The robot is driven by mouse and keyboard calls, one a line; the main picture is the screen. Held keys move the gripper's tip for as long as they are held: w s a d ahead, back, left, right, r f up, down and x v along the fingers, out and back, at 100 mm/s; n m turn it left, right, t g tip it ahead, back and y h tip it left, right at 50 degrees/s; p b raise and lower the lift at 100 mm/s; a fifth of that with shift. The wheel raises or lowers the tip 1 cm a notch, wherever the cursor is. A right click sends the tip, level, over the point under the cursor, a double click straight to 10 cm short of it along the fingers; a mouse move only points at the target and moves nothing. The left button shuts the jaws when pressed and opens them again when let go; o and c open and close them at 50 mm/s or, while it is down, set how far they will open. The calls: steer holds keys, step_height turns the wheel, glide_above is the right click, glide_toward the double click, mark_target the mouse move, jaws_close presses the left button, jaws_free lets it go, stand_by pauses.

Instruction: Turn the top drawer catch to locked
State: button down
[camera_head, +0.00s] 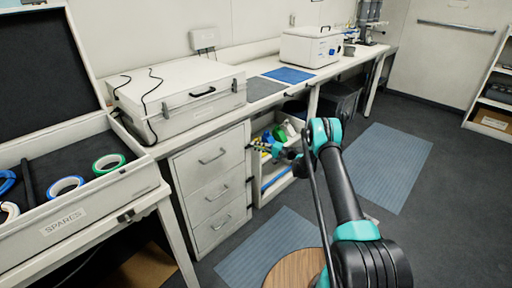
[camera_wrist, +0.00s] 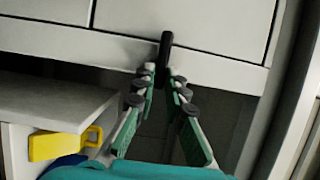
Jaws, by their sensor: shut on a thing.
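The white drawer unit (camera_head: 183,182) stands under the bench at the left, with its top drawer (camera_head: 225,145) shut. The top drawer catch (camera_head: 248,147) is a small dark bar at that drawer's right edge. In the wrist view the catch (camera_wrist: 165,48) is a black peg standing upright in the picture against the white front. My gripper (camera_head: 258,147) reaches it from the right.
Two more dark catches (camera_head: 250,180) sit lower on the unit. Right of it is an open shelf bay (camera_head: 272,178) with colored items. A yellow thing (camera_wrist: 62,145) lies left of my fingers in the wrist view. A round wooden stool top (camera_head: 290,270) stands in front.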

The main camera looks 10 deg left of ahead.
steer(key=c, duration=1.6)
jaws_free()
steer(key=shift+o, duration=0.2)
steer(key=v, duration=1.2)
steer(key=shift+f, duration=0.1)
